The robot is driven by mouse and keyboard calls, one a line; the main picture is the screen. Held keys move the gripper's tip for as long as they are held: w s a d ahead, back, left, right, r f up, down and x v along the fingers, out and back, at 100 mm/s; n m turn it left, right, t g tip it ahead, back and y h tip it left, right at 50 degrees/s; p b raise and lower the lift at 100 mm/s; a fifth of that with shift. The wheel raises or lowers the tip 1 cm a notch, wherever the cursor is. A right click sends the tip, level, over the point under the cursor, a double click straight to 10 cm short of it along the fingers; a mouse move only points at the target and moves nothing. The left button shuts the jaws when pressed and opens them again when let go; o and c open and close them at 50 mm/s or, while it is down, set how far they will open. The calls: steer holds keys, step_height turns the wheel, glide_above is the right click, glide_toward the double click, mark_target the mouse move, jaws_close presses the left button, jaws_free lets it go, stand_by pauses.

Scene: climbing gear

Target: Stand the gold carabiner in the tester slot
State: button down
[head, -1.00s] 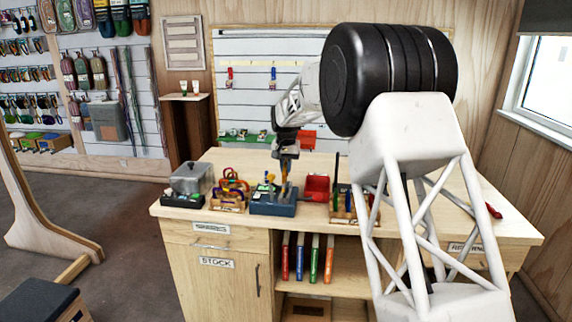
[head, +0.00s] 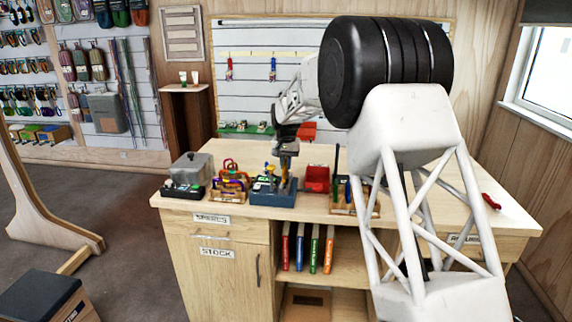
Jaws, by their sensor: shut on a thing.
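The tester (head: 273,198) is a dark blue block near the front edge of the bench, left of its middle. It has a green-marked part and a yellow knob on top. My gripper (head: 284,180) points down over the right part of the tester, very close to its top. It is shut on a small gold piece (head: 283,187), which looks like the gold carabiner. The fingers and the small size hide most of the carabiner. I cannot tell whether it touches the slot, and the slot itself is not clear.
A rack of coloured carabiners (head: 229,184) stands just left of the tester, with a grey box (head: 192,168) beyond it. A red bin (head: 317,178) and a wooden holder (head: 342,208) stand to the right. A red item (head: 491,201) lies far right.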

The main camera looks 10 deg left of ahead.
steer(key=shift+f, duration=0.3)
steer(key=shift+f, duration=0.3)
steer(key=shift+f, duration=0.25)
stand_by(0.4)
steer(key=shift+f, duration=1)
steer(key=shift+f, duration=0.55)
stand_by(0.4)
steer(key=c, duration=1.1)
jaws_free()
